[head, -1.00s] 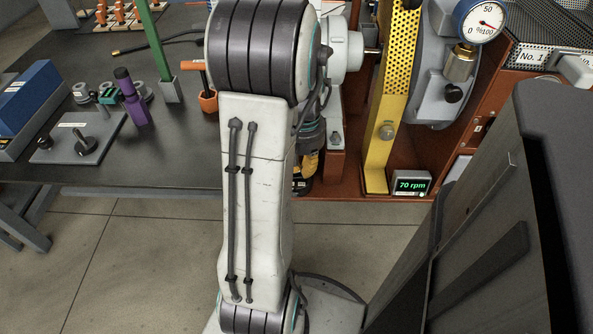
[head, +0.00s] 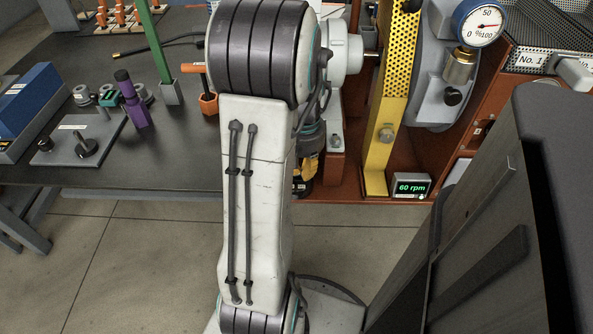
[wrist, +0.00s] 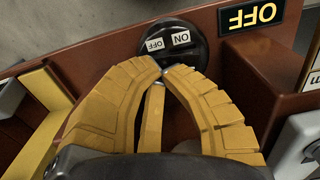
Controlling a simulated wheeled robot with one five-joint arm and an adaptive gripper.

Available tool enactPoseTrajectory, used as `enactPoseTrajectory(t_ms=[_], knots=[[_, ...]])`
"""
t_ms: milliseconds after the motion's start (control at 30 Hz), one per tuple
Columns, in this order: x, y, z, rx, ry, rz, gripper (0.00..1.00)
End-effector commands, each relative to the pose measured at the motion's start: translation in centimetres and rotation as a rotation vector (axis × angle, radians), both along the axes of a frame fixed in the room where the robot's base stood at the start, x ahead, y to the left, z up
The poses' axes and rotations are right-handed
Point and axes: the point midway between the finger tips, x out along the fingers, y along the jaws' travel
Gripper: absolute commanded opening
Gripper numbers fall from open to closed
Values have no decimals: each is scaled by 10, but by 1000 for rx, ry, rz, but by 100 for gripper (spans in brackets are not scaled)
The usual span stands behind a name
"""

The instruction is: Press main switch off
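The main switch (wrist: 190,59) is a round black piece on the red-brown base, with small white ON and OFF labels on its face. In the wrist view it is at the top centre, partly covered by my fingertips. My gripper (wrist: 165,71) has yellow segmented fingers whose tips come together at the switch's lower edge, with nothing seen held between them. Whether they touch the switch I cannot tell. In the head view my gripper (head: 306,166) is mostly hidden behind my arm, just above the dark switch. Which side of the switch is pressed in is unclear.
A black OFF sign (wrist: 252,14) with yellow letters is right of the switch. A small display (head: 411,187) reads 60 rpm beside the yellow perforated guard (head: 390,110). A dial gauge (head: 480,22) stands above. A dark workbench (head: 190,150) with tools is at left.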

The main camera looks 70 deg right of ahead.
Motion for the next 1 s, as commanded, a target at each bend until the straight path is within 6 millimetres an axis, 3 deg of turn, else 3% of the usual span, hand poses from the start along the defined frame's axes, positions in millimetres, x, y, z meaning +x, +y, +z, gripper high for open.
enactPoseTrajectory(t_ms=[700,1000], knots=[[0,0,55,-2,-1,0,0],[0,0,62,-2,-1,0,0]])
